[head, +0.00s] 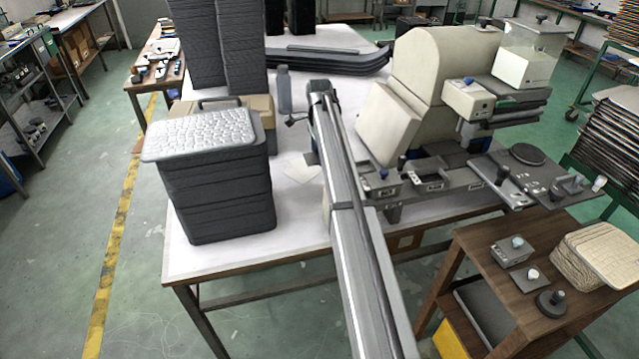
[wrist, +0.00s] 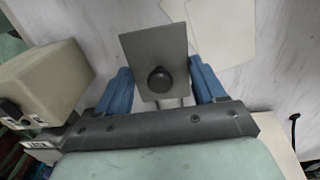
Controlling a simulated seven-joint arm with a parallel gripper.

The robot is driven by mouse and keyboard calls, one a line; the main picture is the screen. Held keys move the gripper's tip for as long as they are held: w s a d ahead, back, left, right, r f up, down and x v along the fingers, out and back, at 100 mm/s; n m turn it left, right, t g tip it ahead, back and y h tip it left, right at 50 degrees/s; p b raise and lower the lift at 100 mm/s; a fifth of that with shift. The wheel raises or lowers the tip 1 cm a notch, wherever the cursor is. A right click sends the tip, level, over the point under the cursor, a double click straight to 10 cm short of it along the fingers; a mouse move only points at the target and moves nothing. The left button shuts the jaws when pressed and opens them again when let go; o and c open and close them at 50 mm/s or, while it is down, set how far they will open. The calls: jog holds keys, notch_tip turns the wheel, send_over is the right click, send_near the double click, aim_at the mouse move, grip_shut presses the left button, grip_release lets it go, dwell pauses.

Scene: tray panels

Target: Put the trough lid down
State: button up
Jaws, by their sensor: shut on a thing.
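A flat grey plate with a round black knob, which I take for the trough lid (wrist: 153,45), shows in the wrist view between my two blue fingers. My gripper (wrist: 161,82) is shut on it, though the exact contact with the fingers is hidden. The plate is over the white tabletop, and its height above the top is hard to tell. In the head view my arm reaches over the table from the front. A narrow grey upright piece (head: 284,90) beside the arm's far end may be the same plate. I cannot make out a trough for certain.
A stack of dark panels with a pale top (head: 205,135) stands left of my arm. A large beige machine (head: 440,85) stands to the right. Pale sheets (wrist: 222,35) lie on the white table (head: 300,215). A wooden cart (head: 500,325) stands at front right.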

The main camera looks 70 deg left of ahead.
aim_at(320, 184)
jog(key=shift+f, duration=4.95)
jog(key=shift+f, duration=0.1)
jog(key=o, duration=1)
notch_tip(320, 184, up, 12)
jog(key=shift+r, duration=0.1)
jog(key=shift+d, duration=0.1)
